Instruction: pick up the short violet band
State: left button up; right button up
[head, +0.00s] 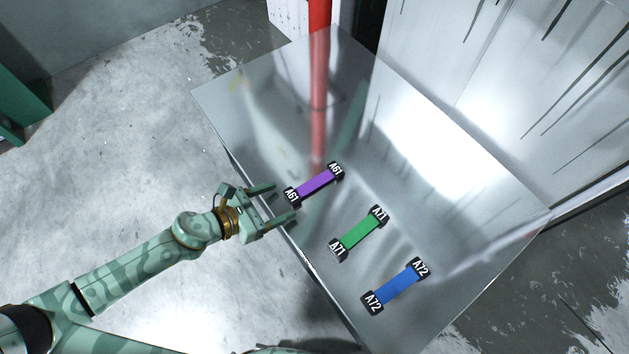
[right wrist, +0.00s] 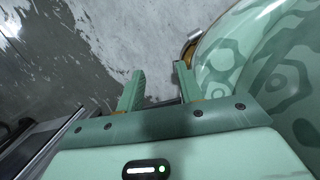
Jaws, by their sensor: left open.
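The short violet band (head: 317,184) lies on the shiny metal table (head: 240,105), near its left edge, with a black A61 tag at each end. My left gripper (head: 283,202) reaches over the table's left edge. Its two fingers are spread and point toward the violet band, just left of its lower A61 tag. Nothing is between the fingers; their height above the table is hard to tell. My right gripper (right wrist: 159,71) shows in the right wrist view with its fingers apart and only grey floor visible between them.
A green band (head: 359,233) with A71 tags and a blue band (head: 397,286) with A72 tags lie to the lower right of the violet one. A red post (head: 319,14) stands behind the table and is mirrored in its top. The table's right part is clear.

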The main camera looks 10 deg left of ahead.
aim_at(291, 196)
pick_arm(q)
jog(key=x, duration=0.4)
jog(key=shift+b, duration=0.3)
jog(key=shift+r, duration=0.1)
jog(key=c, duration=1.1)
pick_arm(e)
jog(key=shift+w+r, duration=0.4)
jog(key=shift+w, duration=0.25)
jog(key=shift+w+r, duration=0.35)
jog(key=shift+w, duration=0.25)
pick_arm(q)
jog(key=shift+r, duration=0.1)
